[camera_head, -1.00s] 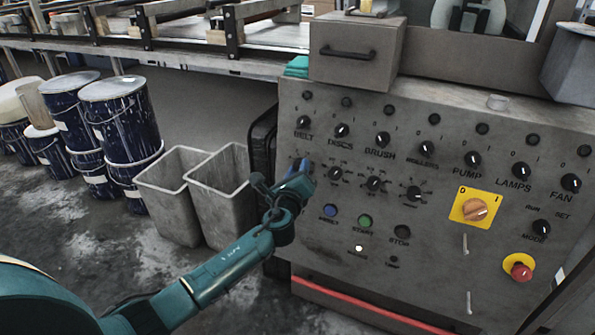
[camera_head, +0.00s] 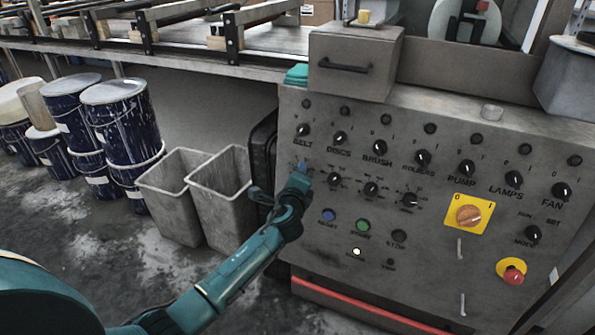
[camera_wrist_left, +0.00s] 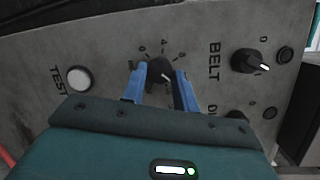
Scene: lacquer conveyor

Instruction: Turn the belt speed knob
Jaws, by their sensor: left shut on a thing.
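The belt speed knob (camera_wrist_left: 158,70) is a small black knob with a white pointer, below the BELT label, with a numbered dial around it in the left wrist view. My left gripper (camera_wrist_left: 160,82) has its two blue fingers one on each side of this knob, shut on it. In the head view the left gripper (camera_head: 301,168) reaches the panel (camera_head: 315,235) under the BELT switch (camera_head: 303,130), and it hides the knob there. My right gripper is in neither view.
More dial knobs (camera_head: 371,188) sit to the right of the gripper. Below are a blue button (camera_head: 328,215), a green button (camera_head: 362,226) and a yellow-backed main switch (camera_head: 468,214). Two grey bins (camera_head: 222,188) and several blue drums (camera_head: 122,120) stand left of the panel.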

